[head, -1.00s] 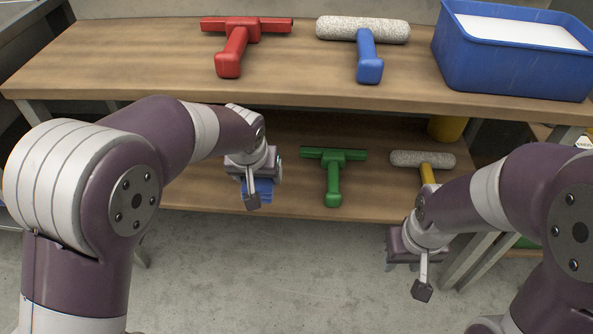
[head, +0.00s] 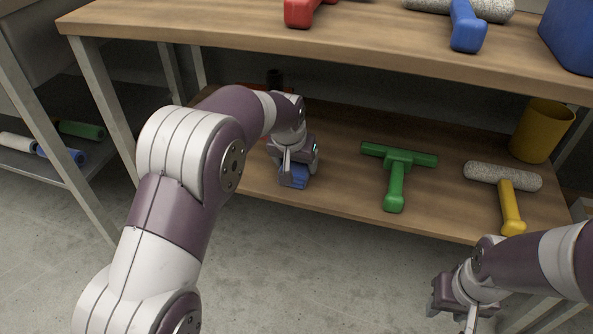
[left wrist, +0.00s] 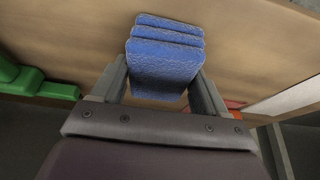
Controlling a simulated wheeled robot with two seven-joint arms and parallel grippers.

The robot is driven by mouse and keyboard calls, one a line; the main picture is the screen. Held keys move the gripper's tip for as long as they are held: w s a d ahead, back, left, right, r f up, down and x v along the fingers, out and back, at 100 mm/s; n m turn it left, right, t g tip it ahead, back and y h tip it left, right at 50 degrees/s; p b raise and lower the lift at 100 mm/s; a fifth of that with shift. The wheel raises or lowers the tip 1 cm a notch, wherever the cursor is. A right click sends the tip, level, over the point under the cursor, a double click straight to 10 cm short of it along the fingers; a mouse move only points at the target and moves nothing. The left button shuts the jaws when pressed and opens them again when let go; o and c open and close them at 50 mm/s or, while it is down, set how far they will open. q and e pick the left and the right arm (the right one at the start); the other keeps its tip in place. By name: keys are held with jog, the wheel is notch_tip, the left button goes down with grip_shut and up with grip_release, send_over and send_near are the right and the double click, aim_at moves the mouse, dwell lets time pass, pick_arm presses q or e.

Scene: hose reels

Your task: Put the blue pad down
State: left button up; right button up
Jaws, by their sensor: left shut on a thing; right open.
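My left gripper (head: 294,171) is shut on a blue pad (head: 294,182) at the lower shelf (head: 343,190), near its front edge and left of the green squeegee. In the left wrist view the blue pad (left wrist: 160,72) sits between the two fingers, with further blue layers stacked directly behind it. I cannot tell whether these are separate pads or one thing, or whether the pad touches the shelf. My right gripper (head: 456,312) is open and empty, below and in front of the shelf at the lower right.
On the lower shelf lie a green squeegee (head: 397,178) and a grey roller with yellow handle (head: 503,184); a yellow cup (head: 541,131) stands behind. The upper shelf (head: 380,45) overhangs, holding a red tool (head: 301,12), a blue-handled roller (head: 467,28) and a blue bin (head: 572,38).

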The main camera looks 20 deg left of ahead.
pick_arm(q)
jog(key=o, duration=1)
jog(key=shift+f, duration=0.1)
jog(key=shift+o, duration=0.2)
jog(key=p+v, duration=0.1)
jog(key=v, duration=0.1)
jog(key=p+v, duration=0.4)
jog(key=shift+s+r, duration=0.25)
jog(key=shift+s, duration=0.2)
jog(key=s+a+f+g+p, duration=0.1)
jog(key=s+a+g+p, duration=0.1)
jog(key=s, duration=2)
jog(key=shift+s+f+g+p, duration=0.25)
jog(key=shift+g+p, duration=0.25)
jog(key=shift+p, duration=0.6)
jog(key=shift+a, duration=0.1)
notch_tip(320, 180, up, 47)
jog(key=p, duration=4.7)
jog(key=shift+r, duration=0.2)
